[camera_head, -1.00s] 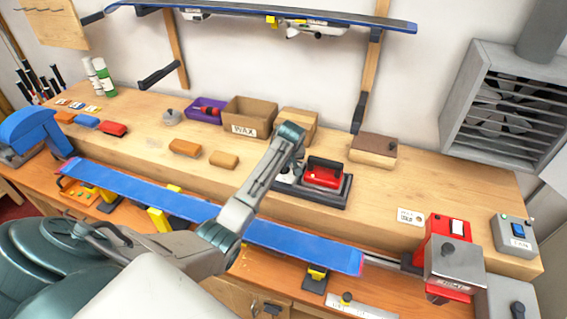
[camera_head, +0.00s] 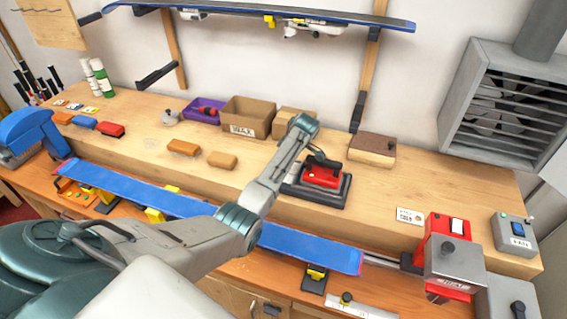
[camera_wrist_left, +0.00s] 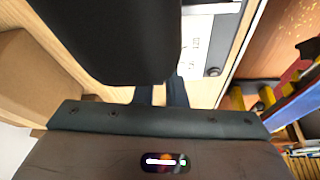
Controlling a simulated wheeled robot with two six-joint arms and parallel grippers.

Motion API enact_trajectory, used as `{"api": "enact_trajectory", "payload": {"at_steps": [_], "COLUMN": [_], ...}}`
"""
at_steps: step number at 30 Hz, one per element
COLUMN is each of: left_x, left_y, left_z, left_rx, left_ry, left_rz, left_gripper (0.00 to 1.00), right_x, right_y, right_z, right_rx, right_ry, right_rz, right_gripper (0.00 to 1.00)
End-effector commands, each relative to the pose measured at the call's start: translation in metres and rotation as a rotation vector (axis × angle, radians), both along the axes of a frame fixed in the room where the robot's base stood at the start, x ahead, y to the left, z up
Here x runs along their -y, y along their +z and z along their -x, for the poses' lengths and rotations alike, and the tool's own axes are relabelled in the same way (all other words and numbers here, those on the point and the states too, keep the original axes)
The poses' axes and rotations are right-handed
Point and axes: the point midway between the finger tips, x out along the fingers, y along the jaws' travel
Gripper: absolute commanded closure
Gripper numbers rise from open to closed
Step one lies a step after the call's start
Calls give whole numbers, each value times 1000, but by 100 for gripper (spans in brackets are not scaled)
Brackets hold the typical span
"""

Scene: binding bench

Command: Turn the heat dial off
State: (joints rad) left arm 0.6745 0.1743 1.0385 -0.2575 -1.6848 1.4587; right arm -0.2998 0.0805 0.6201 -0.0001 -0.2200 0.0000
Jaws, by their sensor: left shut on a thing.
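The red wax iron (camera_head: 321,179) with its black handle sits on a dark stand (camera_head: 312,199) on the raised bench top. My left arm reaches over the bench, and its gripper is down at the iron, mostly hidden behind my arm in the head view. In the left wrist view, the two narrow fingers (camera_wrist_left: 160,94) are close together, and a large black part (camera_wrist_left: 115,30) hides their tips. The heat dial cannot be seen clearly in either view; the fingers appear shut on it. My right gripper is not in view.
A brown block (camera_head: 373,149) stands right of the iron, and a cardboard box (camera_head: 247,115) behind it to the left. A blue ski (camera_head: 140,190) lies clamped in front.

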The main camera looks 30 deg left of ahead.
Motion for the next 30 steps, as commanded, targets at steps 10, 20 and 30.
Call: {"api": "enact_trajectory", "payload": {"at_steps": [10,20,30], "left_x": [-1,-1,0], "left_y": [2,3,1], "left_z": [-2,-2,-1], "left_rx": [5,5,1], "left_ry": [48,48,47], "left_rz": [-1,-1,0], "left_gripper": [100,83,67], "right_x": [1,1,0], "right_y": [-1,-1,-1], "right_z": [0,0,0], "right_rx": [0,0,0], "right_ry": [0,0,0], "right_rz": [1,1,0], "right_gripper": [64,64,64]}}
